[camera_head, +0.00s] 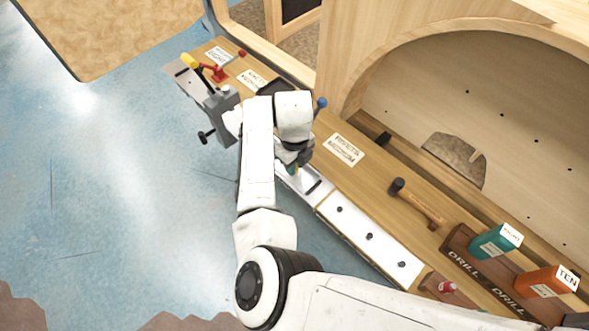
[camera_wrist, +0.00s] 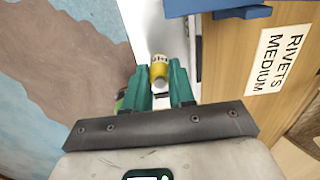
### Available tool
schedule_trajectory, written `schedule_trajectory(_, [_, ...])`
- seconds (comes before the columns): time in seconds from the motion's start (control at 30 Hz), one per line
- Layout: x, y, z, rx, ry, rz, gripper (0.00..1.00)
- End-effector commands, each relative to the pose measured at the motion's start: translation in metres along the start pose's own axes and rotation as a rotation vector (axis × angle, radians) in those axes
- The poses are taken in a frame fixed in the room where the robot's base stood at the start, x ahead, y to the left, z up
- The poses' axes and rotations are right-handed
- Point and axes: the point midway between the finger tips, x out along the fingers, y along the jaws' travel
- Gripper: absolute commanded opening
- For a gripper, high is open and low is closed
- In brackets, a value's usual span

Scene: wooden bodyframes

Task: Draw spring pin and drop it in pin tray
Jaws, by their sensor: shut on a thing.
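My gripper (camera_wrist: 161,68) has two teal fingers and is closed around a short yellow cylinder (camera_wrist: 159,72) with dark marks and a grey end. It looks like the spring pin, though its lower part is hidden. In the head view my gripper (camera_head: 294,168) hangs over a white strip (camera_head: 303,184) along the bench's front edge, mostly covered by my arm. I cannot tell there whether the pin is clear of its hole. A dark shallow tray (camera_head: 272,88) lies behind my wrist; I cannot tell whether it is the pin tray.
A grey vise (camera_head: 220,105) with a yellow-tipped handle stands left of my arm. A "Rivets medium" label (camera_wrist: 278,60) lies right of my gripper. A hammer (camera_head: 415,203), a teal drill box (camera_head: 495,241) and an orange one (camera_head: 546,283) are further right. A wooden arch (camera_head: 400,60) rises behind.

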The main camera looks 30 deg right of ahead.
Motion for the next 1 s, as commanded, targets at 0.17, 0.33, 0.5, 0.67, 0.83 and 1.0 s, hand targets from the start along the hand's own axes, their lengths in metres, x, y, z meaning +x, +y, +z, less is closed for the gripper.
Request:
schedule_trajectory(0.17, [-0.002,0.000,0.000,0.000,0.000,0.000,0.00])
schedule_trajectory(0.33, [-0.007,0.000,0.000,0.000,0.000,0.000,0.00])
schedule_trajectory(0.5, [-0.015,0.000,0.000,0.000,0.000,0.000,0.00])
schedule_trajectory(0.67, [-0.023,0.000,0.000,0.000,0.000,0.000,0.00])
schedule_trajectory(0.83, [-0.030,0.000,0.000,0.000,0.000,0.000,0.00])
schedule_trajectory(1.0, [-0.034,0.000,0.000,0.000,0.000,0.000,0.00])
